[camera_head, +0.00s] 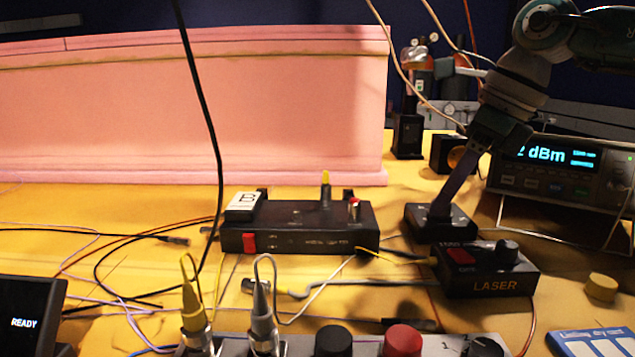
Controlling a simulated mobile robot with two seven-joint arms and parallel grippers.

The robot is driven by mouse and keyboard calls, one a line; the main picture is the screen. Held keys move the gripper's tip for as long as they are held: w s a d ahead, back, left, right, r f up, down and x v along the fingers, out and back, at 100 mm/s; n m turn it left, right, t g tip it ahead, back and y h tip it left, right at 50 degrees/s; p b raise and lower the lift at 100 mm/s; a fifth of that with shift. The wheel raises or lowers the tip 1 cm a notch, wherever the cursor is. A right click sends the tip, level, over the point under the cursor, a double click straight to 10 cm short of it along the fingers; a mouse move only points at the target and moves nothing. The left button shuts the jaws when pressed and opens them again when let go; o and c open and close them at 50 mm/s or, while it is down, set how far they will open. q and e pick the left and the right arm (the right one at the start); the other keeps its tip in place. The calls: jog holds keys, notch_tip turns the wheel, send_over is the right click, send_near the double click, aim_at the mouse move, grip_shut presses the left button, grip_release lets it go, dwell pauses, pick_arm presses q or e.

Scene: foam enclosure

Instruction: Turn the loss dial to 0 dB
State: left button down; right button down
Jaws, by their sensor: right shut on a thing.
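My right gripper (440,207) comes down from the upper right, with its fingers slanting to the top of a small black box (462,222) right of centre. The fingers are closed on a dark dial on that box, which I take to be the loss dial. The dial is mostly hidden by the fingers, and its pointer and dB marks cannot be read. My left gripper is not in view.
The LASER box (486,272) with a red switch and knob stands just in front. A dBm meter (560,175) stands right, and a black box marked B (300,228) left. Loose fibres cross the yellow table. A panel with knobs (370,345) lines the front edge.

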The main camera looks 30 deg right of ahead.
jog(key=c, duration=0.6)
grip_release()
jog(key=p+v, duration=0.1)
jog(key=v, duration=0.9)
